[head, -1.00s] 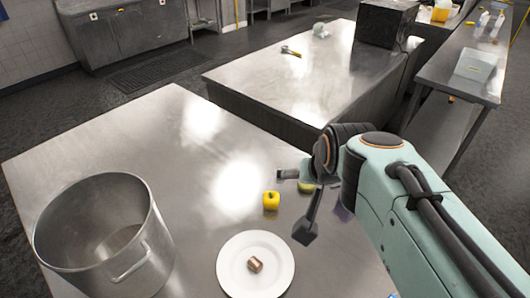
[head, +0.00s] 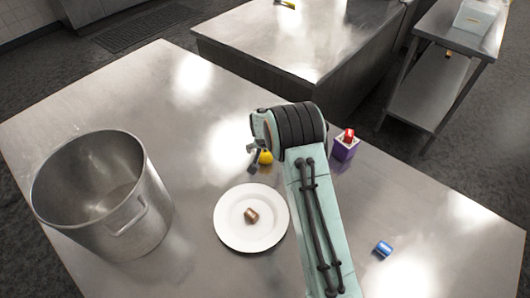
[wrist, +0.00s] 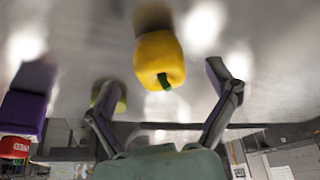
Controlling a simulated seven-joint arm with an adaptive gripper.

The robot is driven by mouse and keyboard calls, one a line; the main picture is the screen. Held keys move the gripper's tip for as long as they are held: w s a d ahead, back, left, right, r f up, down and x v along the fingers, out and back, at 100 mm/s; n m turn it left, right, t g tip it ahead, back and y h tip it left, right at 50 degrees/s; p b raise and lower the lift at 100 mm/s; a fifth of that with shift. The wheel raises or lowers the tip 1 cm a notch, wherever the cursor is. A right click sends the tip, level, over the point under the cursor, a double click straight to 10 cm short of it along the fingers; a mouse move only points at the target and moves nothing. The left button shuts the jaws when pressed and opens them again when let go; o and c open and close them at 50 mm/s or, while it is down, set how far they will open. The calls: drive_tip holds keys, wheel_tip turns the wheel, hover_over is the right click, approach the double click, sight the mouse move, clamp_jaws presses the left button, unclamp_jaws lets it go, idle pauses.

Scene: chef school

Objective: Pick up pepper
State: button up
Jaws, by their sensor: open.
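The pepper is yellow with a green stem. In the head view the pepper (head: 265,157) is on the steel table behind the white plate, partly hidden by my gripper (head: 254,157). In the wrist view the pepper (wrist: 158,57) shows at the upper middle, stem toward me. My gripper (wrist: 162,84) is open and empty there, its two fingers spread wide to either side of the pepper's near end. I cannot tell how far the fingertips are from it.
A white plate (head: 229,234) holds a brown cylinder (head: 251,215). A large steel pot (head: 150,205) stands at left. A purple box (head: 342,154) with a red item stands right of my arm, a blue can (head: 383,248) farther right. A yellow-green item (wrist: 121,100) shows behind the left finger.

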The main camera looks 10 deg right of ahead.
drive_tip(key=shift+x, duration=1.3)
drive_tip(key=shift+d, duration=0.1)
drive_tip(key=c, duration=1.3)
drive_tip(key=shift+o, duration=0.2)
drive_tip(key=shift+r, duration=0.15)
